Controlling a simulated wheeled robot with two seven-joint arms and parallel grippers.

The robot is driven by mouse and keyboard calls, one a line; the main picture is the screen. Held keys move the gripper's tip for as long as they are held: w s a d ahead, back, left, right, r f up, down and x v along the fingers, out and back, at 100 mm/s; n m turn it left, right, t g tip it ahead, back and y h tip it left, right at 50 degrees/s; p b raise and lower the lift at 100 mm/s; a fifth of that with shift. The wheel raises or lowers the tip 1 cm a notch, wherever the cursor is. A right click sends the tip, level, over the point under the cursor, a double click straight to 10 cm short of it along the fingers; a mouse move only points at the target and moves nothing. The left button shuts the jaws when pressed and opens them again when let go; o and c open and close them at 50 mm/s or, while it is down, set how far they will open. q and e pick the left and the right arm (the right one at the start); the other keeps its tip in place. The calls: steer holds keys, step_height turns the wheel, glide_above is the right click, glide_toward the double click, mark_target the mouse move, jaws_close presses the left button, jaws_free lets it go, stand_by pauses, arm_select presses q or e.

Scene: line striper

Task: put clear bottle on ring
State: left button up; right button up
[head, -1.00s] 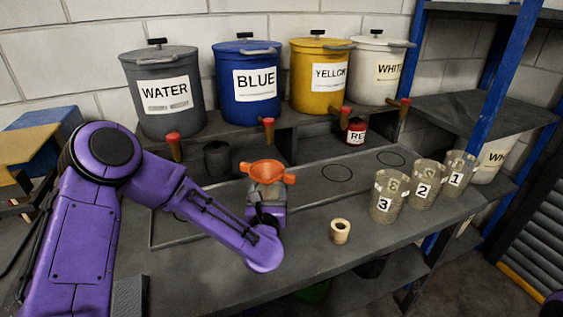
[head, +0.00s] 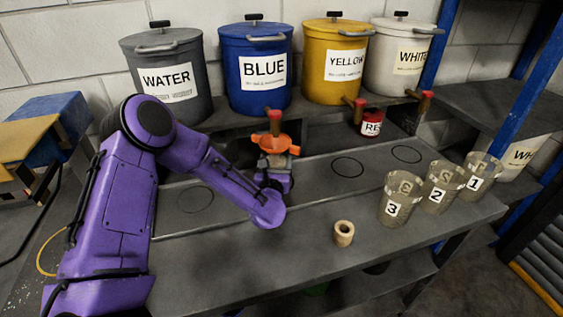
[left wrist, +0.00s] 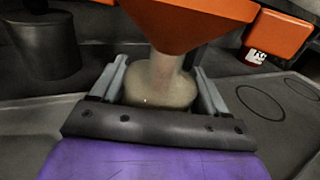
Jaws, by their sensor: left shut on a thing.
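My left gripper (head: 275,177) is shut on the clear bottle (head: 277,161), seen between the fingers (left wrist: 160,95) in the left wrist view. An orange funnel (head: 274,145) sits in the bottle's neck. The bottle looks upright, below the blue bucket's tap; I cannot tell whether its base touches the bench. Dark rings are drawn on the bench: one left of the gripper (head: 197,199), one to its right (head: 347,167) and one farther right (head: 406,154). All three look empty. My right gripper is out of view.
Buckets labelled WATER (head: 168,80), BLUE (head: 257,70), YELLOW (head: 337,62) and WHITE (head: 402,58) stand behind, with red-ended taps. A red jar (head: 371,123), a tan roll (head: 344,233) and numbered cups (head: 397,200) are on the right. A dark cup (left wrist: 42,45) is left of the bottle.

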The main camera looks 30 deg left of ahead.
arm_select(q)
steer(key=shift+s+d+f, duration=0.1)
steer(key=shift+d+f, duration=0.1)
steer(key=shift+d, duration=0.05)
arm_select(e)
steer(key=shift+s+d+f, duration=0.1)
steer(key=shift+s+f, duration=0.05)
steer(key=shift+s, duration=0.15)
arm_select(q)
steer(key=shift+f, duration=0.15)
steer(key=shift+f, duration=0.15)
steer(key=o, duration=1.1)
steer(key=shift+c, duration=0.2)
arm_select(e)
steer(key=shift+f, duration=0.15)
arm_select(q)
steer(key=shift+r, duration=0.25)
steer(key=b+v, duration=0.3)
steer(key=v, duration=0.8)
steer(key=shift+s+f+b, duration=0.1)
steer(key=shift+s+b, duration=0.05)
steer(key=shift+b, duration=0.15)
steer(key=shift+s+d, duration=0.15)
steer(key=shift+s, duration=0.2)
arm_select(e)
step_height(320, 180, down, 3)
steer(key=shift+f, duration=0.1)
